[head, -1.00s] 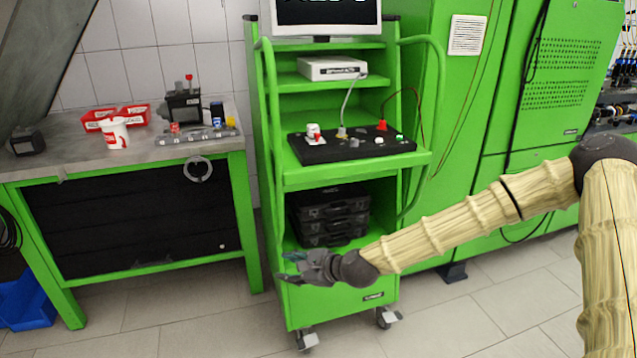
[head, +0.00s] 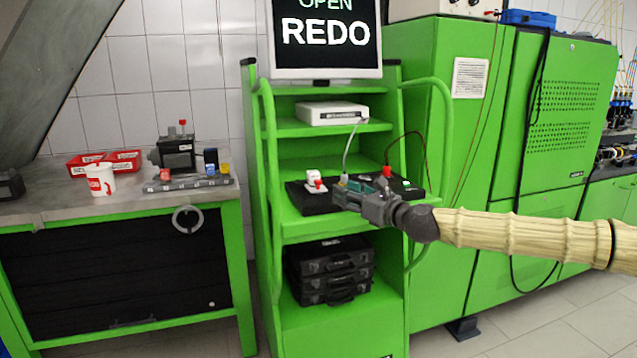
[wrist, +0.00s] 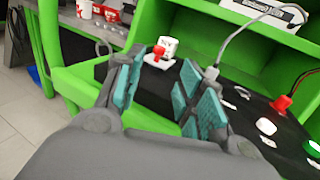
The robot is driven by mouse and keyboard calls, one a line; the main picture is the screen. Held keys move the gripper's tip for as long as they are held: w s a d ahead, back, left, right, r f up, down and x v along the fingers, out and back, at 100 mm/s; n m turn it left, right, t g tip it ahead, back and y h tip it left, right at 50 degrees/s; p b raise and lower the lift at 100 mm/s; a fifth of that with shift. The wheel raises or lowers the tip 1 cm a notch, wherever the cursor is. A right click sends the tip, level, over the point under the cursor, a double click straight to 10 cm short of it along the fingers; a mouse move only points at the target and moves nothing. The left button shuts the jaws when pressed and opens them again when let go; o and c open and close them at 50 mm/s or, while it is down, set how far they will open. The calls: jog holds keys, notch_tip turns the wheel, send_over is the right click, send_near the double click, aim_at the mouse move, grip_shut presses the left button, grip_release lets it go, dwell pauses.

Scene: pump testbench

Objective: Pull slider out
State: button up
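The black control box (head: 312,204) lies on the middle shelf of the green trolley. At its left end is a white slider block with a red knob (head: 315,181). In the wrist view the white block (wrist: 168,46) and its red knob (wrist: 158,52) show beyond and between my fingers. My gripper (head: 355,190) is over the box, to the right of the slider. In the wrist view my gripper (wrist: 158,88) is open, its teal finger pads apart with nothing between them. The fingers do not touch the slider. My gripper hides the middle of the box in the head view.
A grey cable and plug (wrist: 211,75) rise from the box close to my right finger. A red plug (wrist: 281,103) and a green button (wrist: 313,148) are farther right. A screen (head: 325,38) reads "OPEN REDO". The trolley's green side rail (head: 268,150) stands at left.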

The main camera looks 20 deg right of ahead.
aim_at(320, 182)
jog(key=shift+w+a+r, duration=0.25)
jog(key=x, duration=0.9)
jog(key=shift+w+f, duration=0.15)
jog(key=shift+w, duration=0.25)
jog(key=shift+c, duration=0.2)
jog(key=shift+a, duration=0.1)
grip_shut()
